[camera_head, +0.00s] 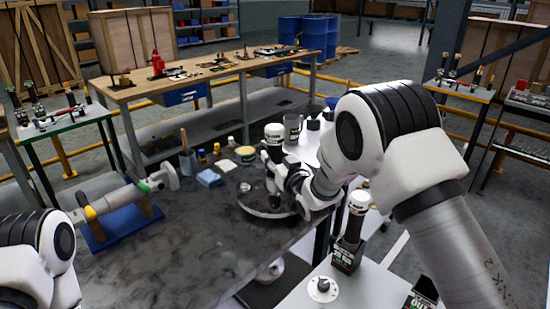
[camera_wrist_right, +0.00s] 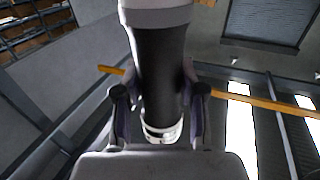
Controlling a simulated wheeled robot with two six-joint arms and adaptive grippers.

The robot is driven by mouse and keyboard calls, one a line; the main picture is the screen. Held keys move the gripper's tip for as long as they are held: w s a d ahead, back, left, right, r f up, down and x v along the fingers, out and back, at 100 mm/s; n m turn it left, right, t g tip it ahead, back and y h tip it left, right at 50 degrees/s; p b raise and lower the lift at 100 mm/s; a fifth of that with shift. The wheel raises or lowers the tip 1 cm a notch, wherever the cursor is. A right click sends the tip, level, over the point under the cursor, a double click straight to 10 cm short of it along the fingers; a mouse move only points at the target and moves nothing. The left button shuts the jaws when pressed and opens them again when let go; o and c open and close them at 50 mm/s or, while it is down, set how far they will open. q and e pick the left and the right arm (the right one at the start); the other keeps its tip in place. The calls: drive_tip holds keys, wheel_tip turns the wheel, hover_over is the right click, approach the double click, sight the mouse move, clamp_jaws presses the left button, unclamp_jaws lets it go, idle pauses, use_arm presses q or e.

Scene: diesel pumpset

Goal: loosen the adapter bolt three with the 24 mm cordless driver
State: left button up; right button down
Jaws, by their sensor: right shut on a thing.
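My right gripper (camera_head: 277,172) is shut on a cordless driver (camera_head: 274,135) with a white top and dark body, held roughly upright at the dark table's right side. It is over or beside a round dark dish (camera_head: 262,212); I cannot tell whether they touch. In the right wrist view, the gripper's fingers (camera_wrist_right: 160,105) close around the driver's black body (camera_wrist_right: 160,65), with a pale metal end below. No size mark is readable on the driver. I cannot make out adapter bolt three.
A blue sponge (camera_head: 209,178) and small containers stand behind the dish. Another driver (camera_head: 357,215) stands in a dark holder on the white table (camera_head: 375,288).

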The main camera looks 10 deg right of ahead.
sight(278, 143)
drive_tip(key=shift+f+b, duration=0.3)
idle(0.5)
drive_tip(key=shift+s+f, duration=0.15)
drive_tip(key=shift+s, duration=0.05)
idle(0.8)
idle(1.2)
drive_tip(key=shift+r, duration=0.3)
drive_tip(key=shift+w+r+p, duration=0.3)
drive_tip(key=shift+r+p, duration=0.25)
drive_tip(key=shift+r, duration=0.35)
drive_tip(key=shift+s+r+p, duration=0.2)
drive_tip(key=shift+r+p, duration=0.35)
drive_tip(key=shift+r, duration=0.7)
drive_tip(key=shift+w+r+p, duration=0.15)
drive_tip(key=shift+r+p, duration=0.25)
drive_tip(key=shift+r, duration=0.3)
